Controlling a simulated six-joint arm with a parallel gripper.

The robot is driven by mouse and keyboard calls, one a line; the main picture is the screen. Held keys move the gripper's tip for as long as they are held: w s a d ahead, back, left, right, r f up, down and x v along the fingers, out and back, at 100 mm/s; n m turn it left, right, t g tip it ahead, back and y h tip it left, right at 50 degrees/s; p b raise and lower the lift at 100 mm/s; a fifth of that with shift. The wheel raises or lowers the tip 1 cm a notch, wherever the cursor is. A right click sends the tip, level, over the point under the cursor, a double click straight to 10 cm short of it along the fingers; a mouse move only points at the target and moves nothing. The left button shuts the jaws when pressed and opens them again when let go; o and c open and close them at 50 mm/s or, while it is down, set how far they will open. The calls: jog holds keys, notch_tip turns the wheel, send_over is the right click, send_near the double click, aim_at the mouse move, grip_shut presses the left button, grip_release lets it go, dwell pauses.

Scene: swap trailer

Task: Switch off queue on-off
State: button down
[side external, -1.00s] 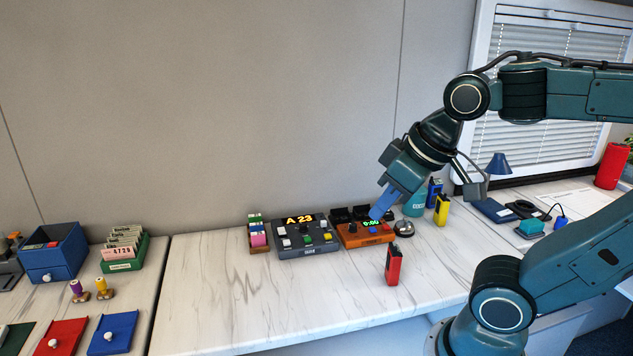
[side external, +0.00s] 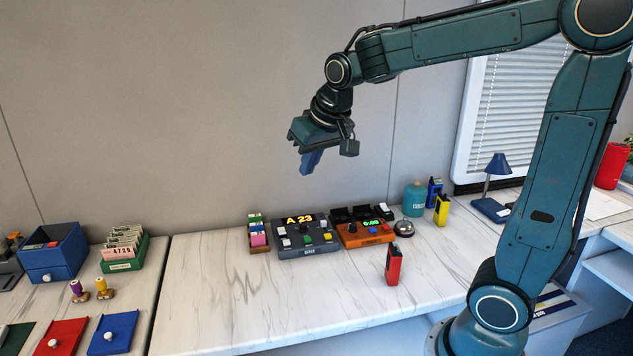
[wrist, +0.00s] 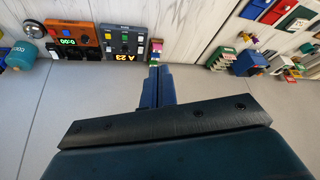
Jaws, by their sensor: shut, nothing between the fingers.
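The dark grey queue box (side external: 305,238) stands on the marble counter near the wall. Its display (side external: 299,219) is lit and reads "A 23", and its face has several coloured buttons and a dark knob. The lettering beside its controls is too small to read. It also shows upside down in the wrist view (wrist: 122,43). My gripper (side external: 310,162) is shut and empty, its blue fingers pointing down, well above the counter and above the queue box. In the wrist view the shut fingers (wrist: 157,80) lie near the small card rack.
An orange box (side external: 365,233) with a green display stands just right of the queue box, with a bell (side external: 404,228) beside it. A small card rack (side external: 258,236) stands close on its left. A red upright object (side external: 393,265) stands in front. The counter front left is clear.

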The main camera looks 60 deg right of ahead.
jog(key=w+d+f+m+g+h, duration=0.1)
jog(key=w+d+f+m, duration=0.4)
jog(key=w+d+f, duration=1.1)
jog(key=w+f+h, duration=0.1)
jog(key=w+f, duration=0.2)
jog(key=shift+w+d, duration=0.25)
send_over(282, 231)
notch_tip(282, 231, down, 9)
jog(key=shift+s+a+f, duration=0.3)
jog(key=shift+a+f, duration=0.05)
jog(key=shift+f, duration=0.25)
jog(key=shift+s+a+f, duration=0.15)
jog(key=shift+f, duration=0.3)
jog(key=shift+s+a+f, duration=0.1)
jog(key=shift+f, duration=0.35)
jog(key=shift+s+a+f, duration=0.1)
jog(key=shift+f, duration=0.3)
